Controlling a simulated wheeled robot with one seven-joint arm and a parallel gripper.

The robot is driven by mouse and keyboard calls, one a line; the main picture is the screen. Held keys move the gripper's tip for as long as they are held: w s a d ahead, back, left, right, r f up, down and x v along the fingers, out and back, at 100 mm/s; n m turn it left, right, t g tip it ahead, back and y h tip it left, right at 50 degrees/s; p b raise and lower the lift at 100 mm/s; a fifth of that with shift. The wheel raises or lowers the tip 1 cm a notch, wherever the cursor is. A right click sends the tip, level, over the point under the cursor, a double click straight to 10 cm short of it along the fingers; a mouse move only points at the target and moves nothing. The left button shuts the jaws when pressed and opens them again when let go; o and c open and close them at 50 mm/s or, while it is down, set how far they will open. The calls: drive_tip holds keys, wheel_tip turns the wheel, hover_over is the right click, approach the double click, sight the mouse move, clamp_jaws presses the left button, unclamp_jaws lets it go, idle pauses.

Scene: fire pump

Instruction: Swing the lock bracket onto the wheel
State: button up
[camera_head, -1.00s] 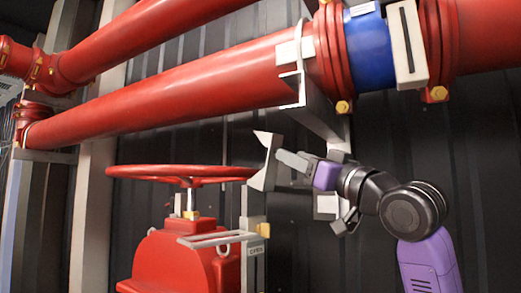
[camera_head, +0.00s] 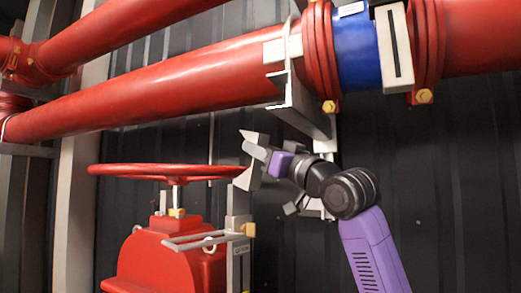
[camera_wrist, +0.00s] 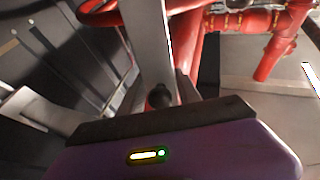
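The red handwheel (camera_head: 165,171) sits level on top of the red valve body (camera_head: 170,258). A pale grey angled piece, seemingly the lock bracket (camera_head: 246,180), stands at the wheel's right rim above a grey post with a yellow bolt. My gripper (camera_head: 262,152) is at the bracket's upper end, with a grey finger overlapping it in the head view. Contact is unclear, and I cannot tell whether the fingers are closed. In the wrist view a grey bar (camera_wrist: 148,45) rises in front of my purple gripper body, and part of the wheel (camera_wrist: 100,12) shows at upper left.
A large red pipe (camera_head: 150,95) with a blue band (camera_head: 362,50) runs above my arm. A grey pipe support (camera_head: 303,112) hangs close above my gripper. A dark ribbed wall (camera_head: 440,190) stands behind. Thin rods (camera_head: 205,241) stick out below the wheel.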

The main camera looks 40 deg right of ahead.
clamp_jaws()
drive_tip(key=shift+d, duration=0.1)
drive_tip(key=p, duration=0.1)
drive_tip(key=r+p, duration=0.1)
drive_tip(key=shift+w+r+g+p, duration=0.2)
drive_tip(key=shift+w+g+p, duration=0.1)
drive_tip(key=shift+g+p, duration=0.1)
drive_tip(key=shift+w+r+g+p, duration=0.2)
drive_tip(key=shift+g+p, duration=0.1)
drive_tip(key=shift+p, duration=0.3)
drive_tip(key=shift+w+r+g+p, duration=0.15)
drive_tip(key=shift+w+g+p, duration=0.55)
drive_tip(key=shift+p, duration=0.75)
drive_tip(key=shift+w+r+g+p, duration=0.15)
drive_tip(key=shift+w+g+p, duration=0.5)
drive_tip(key=shift+p, duration=0.8)
drive_tip(key=shift+s, duration=0.15)
drive_tip(key=shift+o, duration=1.3)
unclamp_jaws()
drive_tip(key=shift+d, duration=0.1)
